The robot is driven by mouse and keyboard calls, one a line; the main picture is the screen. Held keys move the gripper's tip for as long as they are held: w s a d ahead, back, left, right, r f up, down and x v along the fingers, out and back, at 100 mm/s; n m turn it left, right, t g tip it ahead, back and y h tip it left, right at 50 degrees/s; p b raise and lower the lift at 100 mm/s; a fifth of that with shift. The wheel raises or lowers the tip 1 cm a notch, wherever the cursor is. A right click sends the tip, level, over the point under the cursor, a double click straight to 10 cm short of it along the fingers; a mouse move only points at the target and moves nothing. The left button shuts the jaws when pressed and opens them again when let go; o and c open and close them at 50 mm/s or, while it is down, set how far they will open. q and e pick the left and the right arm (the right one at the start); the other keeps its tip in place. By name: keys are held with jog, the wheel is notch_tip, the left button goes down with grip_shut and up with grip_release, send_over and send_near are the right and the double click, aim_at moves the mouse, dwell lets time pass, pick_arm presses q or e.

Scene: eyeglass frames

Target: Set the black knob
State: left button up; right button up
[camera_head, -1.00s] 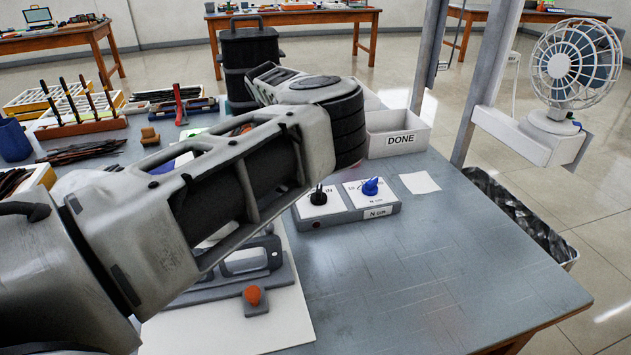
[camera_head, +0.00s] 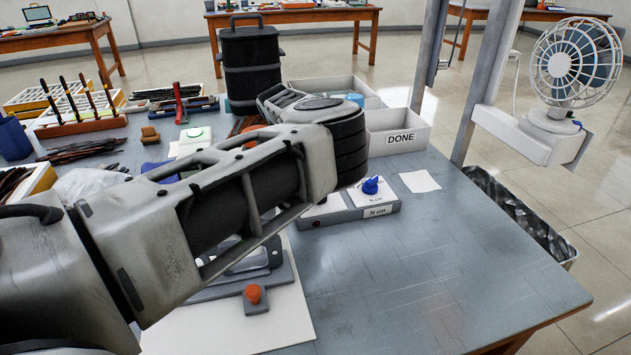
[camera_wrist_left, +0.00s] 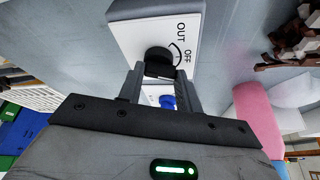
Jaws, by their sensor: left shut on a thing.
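The black knob (camera_wrist_left: 158,55) stands on a white dial plate (camera_wrist_left: 190,18) marked OUT and OFF in the left wrist view. My left gripper (camera_wrist_left: 160,74) is shut on it, one finger on each side. In the head view my left arm hides the black knob and the gripper's fingers. The blue knob (camera_head: 370,185) stands on the right part of the same grey box (camera_head: 376,212), labelled N cm. It also shows between my fingers in the wrist view (camera_wrist_left: 167,102). My right gripper is not in view.
A DONE bin (camera_head: 400,140) stands behind the knob box. A grey fixture with an orange knob (camera_head: 253,293) lies on a white sheet in front. A paper slip (camera_head: 420,181) lies to the right. The table's right front is clear.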

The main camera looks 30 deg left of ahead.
pick_arm(q)
jog(key=n+t+y, duration=0.1)
jog(key=n, duration=0.3)
jog(key=shift+s+b, duration=0.15)
jog(key=shift+b, duration=0.25)
jog(key=o, duration=1)
jog(key=v, duration=1.6)
jog(key=shift+s, duration=0.15)
jog(key=shift+f, duration=0.1)
jog(key=x, duration=1.6)
jog(key=shift+w+m, duration=0.2)
jog(key=shift+m, duration=0.2)
jog(key=shift+m+h, duration=0.3)
jog(key=shift+m, duration=0.1)
